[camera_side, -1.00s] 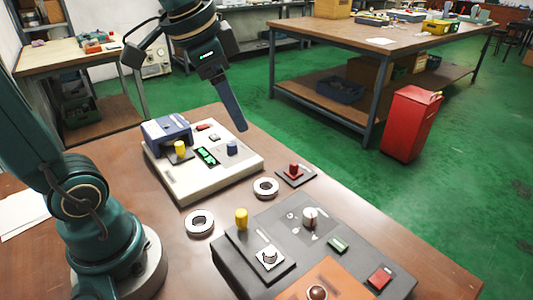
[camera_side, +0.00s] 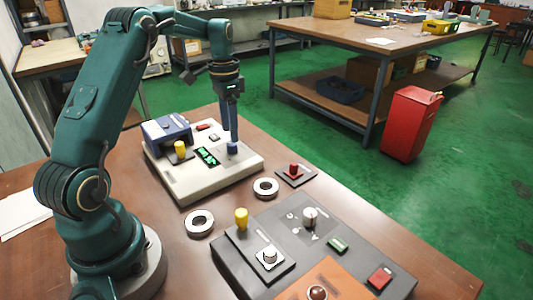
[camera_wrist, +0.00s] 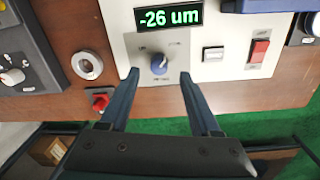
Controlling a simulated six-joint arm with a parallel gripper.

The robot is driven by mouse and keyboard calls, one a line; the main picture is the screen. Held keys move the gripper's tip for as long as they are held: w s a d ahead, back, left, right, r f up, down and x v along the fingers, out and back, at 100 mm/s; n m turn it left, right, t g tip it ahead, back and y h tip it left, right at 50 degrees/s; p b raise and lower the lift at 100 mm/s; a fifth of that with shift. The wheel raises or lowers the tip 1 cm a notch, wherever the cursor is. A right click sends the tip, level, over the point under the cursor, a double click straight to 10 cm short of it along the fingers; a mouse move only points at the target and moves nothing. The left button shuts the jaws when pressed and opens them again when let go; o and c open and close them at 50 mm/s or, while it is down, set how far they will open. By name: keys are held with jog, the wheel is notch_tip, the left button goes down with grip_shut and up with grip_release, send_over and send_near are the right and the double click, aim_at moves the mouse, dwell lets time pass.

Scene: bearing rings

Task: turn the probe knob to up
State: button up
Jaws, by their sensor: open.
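The probe knob is a small blue knob (camera_wrist: 159,64) on a grey plate on the white gauge unit (camera_wrist: 118,22). A short pale mark on it seems to point to the upper right in the wrist view. Small labels around it are too blurred to read surely. In the side view the knob (camera_side: 232,148) sits right below my fingertips. My gripper (camera_wrist: 157,76) is open and points down, with one finger to each side of the knob in the wrist view. I cannot tell whether the fingertips reach down beside it or touch it.
The unit's green display (camera_wrist: 168,15) reads -26 um. A white button (camera_wrist: 213,54) and red rocker switch (camera_wrist: 259,51) are right of the knob. Two bearing rings (camera_side: 265,188) (camera_side: 199,222), a red knob (camera_side: 294,170) and a dark control box (camera_side: 225,262) lie nearer the side camera.

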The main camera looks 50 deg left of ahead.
aim_at(232, 147)
jog(key=shift+d+f, duration=0.1)
jog(key=shift+f, duration=1.85)
grip_shut()
